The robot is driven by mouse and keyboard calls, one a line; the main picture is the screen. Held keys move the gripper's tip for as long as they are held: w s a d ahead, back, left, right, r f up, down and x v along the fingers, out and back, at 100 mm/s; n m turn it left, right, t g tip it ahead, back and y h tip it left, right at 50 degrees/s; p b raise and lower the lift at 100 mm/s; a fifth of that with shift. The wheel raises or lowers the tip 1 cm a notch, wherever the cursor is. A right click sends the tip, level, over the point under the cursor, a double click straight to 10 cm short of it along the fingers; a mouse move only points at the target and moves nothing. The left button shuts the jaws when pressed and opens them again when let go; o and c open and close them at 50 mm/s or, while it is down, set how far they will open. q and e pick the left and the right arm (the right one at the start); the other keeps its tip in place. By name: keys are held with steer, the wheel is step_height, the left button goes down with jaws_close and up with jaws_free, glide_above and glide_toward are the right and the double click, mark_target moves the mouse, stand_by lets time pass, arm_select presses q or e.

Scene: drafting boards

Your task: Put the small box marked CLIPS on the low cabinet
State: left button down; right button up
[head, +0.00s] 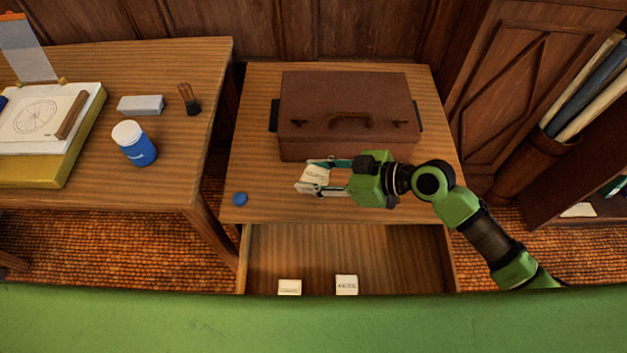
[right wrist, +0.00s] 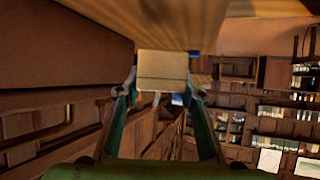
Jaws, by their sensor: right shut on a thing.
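My right gripper (head: 318,178) is shut on a small cream box (head: 313,173) with a dark label that is too small to read surely. It holds the box over the wooden top of the low cabinet (head: 255,120), in front of the brown case; I cannot tell whether the box touches the top. In the right wrist view the box (right wrist: 162,68) sits between both fingertips (right wrist: 162,92). The cabinet's drawer (head: 350,250) is open. Two more small white labelled boxes, one at left (head: 289,287) and one at right (head: 347,285), lie in it. My left gripper is not in view.
A brown case (head: 345,95) fills the back of the cabinet top. A blue cap (head: 240,199) lies at its front left corner. A desk at left holds a blue jar (head: 134,143), a grey block (head: 141,105) and a brush (head: 189,100).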

steer(key=shift+w+f, duration=0.2)
steer(key=shift+w+a+f, duration=0.1)
steer(key=shift+w+f, duration=0.1)
steer(key=shift+f, duration=1.55)
steer(key=shift+f, duration=0.2)
steer(key=o, duration=1.1)
steer(key=shift+r, duration=0.2)
steer(key=v, duration=1.2)
steer(key=shift+p, duration=0.35)
